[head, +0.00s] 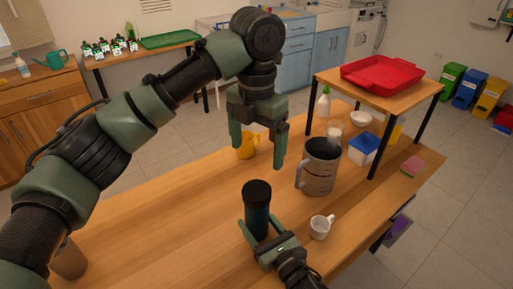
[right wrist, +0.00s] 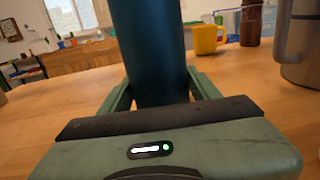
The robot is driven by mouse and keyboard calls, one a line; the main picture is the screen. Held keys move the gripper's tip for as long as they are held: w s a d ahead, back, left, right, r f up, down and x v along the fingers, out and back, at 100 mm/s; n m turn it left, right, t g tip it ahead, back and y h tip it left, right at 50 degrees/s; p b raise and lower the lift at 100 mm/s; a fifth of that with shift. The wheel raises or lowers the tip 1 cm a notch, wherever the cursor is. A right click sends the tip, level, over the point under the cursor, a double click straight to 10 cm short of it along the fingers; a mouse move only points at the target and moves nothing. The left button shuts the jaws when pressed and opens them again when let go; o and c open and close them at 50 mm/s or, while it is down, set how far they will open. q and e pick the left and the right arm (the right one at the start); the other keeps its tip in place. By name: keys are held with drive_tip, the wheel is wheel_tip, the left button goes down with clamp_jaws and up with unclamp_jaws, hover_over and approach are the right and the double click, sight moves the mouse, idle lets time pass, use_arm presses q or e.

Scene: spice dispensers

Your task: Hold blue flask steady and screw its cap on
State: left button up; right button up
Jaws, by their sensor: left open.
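The blue flask (head: 258,222) stands upright on the wooden table, with a black cap (head: 257,191) on its top; how tightly it sits I cannot tell. My right gripper (head: 263,243) is around the flask low down, one finger on each side. In the right wrist view the flask (right wrist: 152,50) stands between the fingers (right wrist: 160,88), which appear to press on its sides; its top is out of frame. My left gripper (head: 257,156) is open and empty, pointing down above the table, higher than the cap and apart from it.
A grey metal pitcher (head: 317,168) stands right of the flask, with a white mug (head: 321,227) nearer. A yellow mug (head: 247,147) is behind my left gripper. A small raised shelf (head: 400,90) carries a red tray (head: 382,73). The table's left part is mostly clear.

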drive_tip(key=o, duration=0.3)
drive_tip(key=shift+o, duration=0.2)
drive_tip(key=shift+s+d, duration=0.1)
drive_tip(key=b+v, duration=0.1)
drive_tip(key=v, duration=0.5)
drive_tip(key=shift+s+f, duration=0.1)
drive_tip(key=shift+f, duration=0.05)
drive_tip(key=shift+s+d, duration=0.4)
drive_tip(key=shift+s, duration=0.15)
